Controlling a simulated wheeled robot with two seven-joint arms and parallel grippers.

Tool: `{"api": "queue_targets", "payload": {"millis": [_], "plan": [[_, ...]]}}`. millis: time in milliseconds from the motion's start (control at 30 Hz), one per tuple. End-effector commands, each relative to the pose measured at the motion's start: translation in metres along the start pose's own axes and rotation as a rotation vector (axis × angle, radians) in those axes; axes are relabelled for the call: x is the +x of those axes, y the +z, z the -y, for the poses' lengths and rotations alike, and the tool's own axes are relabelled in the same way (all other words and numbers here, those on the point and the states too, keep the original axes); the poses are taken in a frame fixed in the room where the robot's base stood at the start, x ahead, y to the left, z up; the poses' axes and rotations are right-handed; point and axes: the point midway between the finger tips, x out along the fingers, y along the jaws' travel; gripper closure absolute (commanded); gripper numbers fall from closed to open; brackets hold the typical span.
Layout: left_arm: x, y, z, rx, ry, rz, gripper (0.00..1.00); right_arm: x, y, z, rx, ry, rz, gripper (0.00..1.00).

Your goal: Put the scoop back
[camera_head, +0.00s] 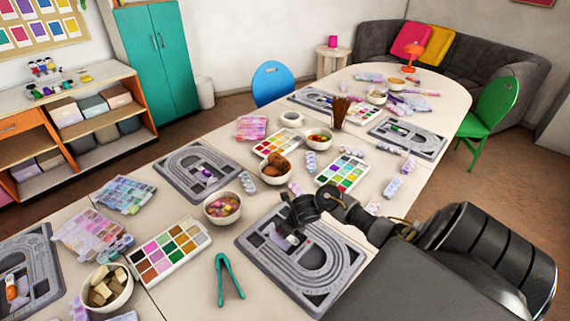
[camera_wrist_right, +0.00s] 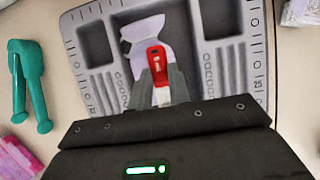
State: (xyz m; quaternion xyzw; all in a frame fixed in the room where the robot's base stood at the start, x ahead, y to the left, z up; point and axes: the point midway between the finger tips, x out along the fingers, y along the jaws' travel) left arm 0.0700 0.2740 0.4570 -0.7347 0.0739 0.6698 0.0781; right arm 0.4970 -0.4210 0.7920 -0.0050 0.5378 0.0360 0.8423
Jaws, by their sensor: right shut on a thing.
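My right gripper (camera_head: 298,212) is over the near grey bead board (camera_head: 262,256). In the right wrist view my right gripper (camera_wrist_right: 158,88) is shut on the scoop (camera_wrist_right: 148,30), which is pale lavender-white with a red part between the fingers. The scoop lies over the middle of the board's (camera_wrist_right: 257,72) recessed area. I cannot tell whether it touches the board's floor. In the head view the scoop (camera_head: 291,239) shows only partly beneath the gripper. My left gripper is out of view.
Green tongs (camera_head: 227,280) lie left of the board. A bead bowl (camera_head: 222,208), a paint-like colour tray (camera_head: 168,250) and a bowl of brown pieces (camera_head: 276,170) stand nearby. Other grey boards (camera_head: 178,190) lie along the table.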

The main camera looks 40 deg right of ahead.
Motion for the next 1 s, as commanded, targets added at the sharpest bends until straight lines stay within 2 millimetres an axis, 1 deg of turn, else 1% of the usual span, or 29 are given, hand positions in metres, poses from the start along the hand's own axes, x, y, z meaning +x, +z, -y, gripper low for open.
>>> {"api": "queue_targets", "payload": {"millis": [100, 133, 267, 300, 567, 667, 733, 767, 800, 867, 1000], "plan": [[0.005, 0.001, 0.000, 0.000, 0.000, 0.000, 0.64, 0.004, -0.002, 0.000, 0.000, 0.000, 0.000, 1.00], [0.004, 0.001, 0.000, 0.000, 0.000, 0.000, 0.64, 0.003, -0.002, 0.000, 0.000, 0.000, 0.000, 0.79], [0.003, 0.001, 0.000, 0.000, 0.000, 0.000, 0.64, 0.003, -0.001, 0.000, 0.001, 0.000, 0.000, 0.62], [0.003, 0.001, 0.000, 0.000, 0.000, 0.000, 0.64, 0.003, -0.001, 0.000, 0.001, 0.000, 0.000, 0.60], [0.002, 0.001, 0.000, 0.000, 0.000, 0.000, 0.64, 0.002, -0.001, 0.000, 0.001, 0.000, 0.000, 0.60], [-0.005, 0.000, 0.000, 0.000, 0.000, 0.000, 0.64, -0.004, 0.002, -0.001, 0.001, 0.001, 0.000, 0.60], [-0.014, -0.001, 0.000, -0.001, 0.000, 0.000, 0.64, -0.011, 0.005, -0.002, 0.003, 0.002, -0.001, 0.60], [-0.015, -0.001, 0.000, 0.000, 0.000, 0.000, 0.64, -0.015, 0.006, -0.001, 0.002, 0.000, 0.000, 0.60], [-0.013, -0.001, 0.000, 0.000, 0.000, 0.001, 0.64, -0.021, 0.005, 0.001, -0.003, -0.002, 0.003, 0.60], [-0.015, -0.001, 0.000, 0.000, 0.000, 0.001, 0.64, -0.034, 0.005, 0.001, -0.005, -0.003, 0.002, 0.60], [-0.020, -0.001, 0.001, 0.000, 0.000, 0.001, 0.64, -0.067, 0.005, 0.001, -0.006, -0.003, 0.003, 0.60]]}}
